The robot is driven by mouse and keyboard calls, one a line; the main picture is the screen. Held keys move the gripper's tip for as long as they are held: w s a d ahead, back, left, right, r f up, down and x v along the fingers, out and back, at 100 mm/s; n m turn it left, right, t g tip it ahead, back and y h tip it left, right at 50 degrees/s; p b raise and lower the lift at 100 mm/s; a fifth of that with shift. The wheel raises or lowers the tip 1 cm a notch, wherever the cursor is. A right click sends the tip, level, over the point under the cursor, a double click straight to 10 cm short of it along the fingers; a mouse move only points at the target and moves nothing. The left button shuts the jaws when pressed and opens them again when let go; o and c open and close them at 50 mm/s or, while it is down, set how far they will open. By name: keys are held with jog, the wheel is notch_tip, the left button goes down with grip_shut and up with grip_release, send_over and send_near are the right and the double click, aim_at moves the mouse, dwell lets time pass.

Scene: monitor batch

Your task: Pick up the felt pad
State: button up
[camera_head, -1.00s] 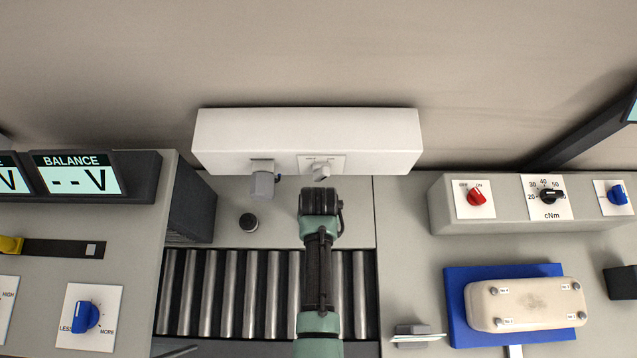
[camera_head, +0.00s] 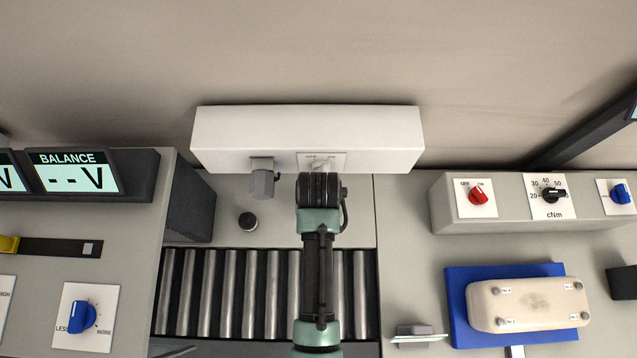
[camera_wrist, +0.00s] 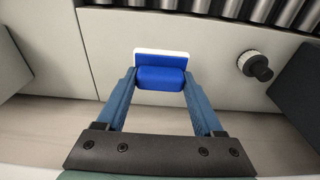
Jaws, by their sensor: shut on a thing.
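The felt pad (camera_wrist: 160,79) shows in the wrist view as a rounded blue block with a thin white layer along its far side. My gripper (camera_wrist: 160,86) is shut on it, with one blue finger against each end of the block. The pad appears over the plain grey bench surface; I cannot tell its height. In the head view my arm hides the pad and the fingertips.
A long white box (camera_head: 375,141) with an OFF/ON switch stands behind my arm. Rollers (camera_head: 240,294) run below it. A round dark knob (camera_head: 248,221) sits left of my arm. At right a cream case (camera_head: 529,303) rests on a blue mat (camera_head: 458,315).

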jog(key=s+b, duration=0.3)
jog(key=s, duration=1.6)
jog(key=shift+s+r, duration=0.15)
jog(key=shift+s, duration=0.15)
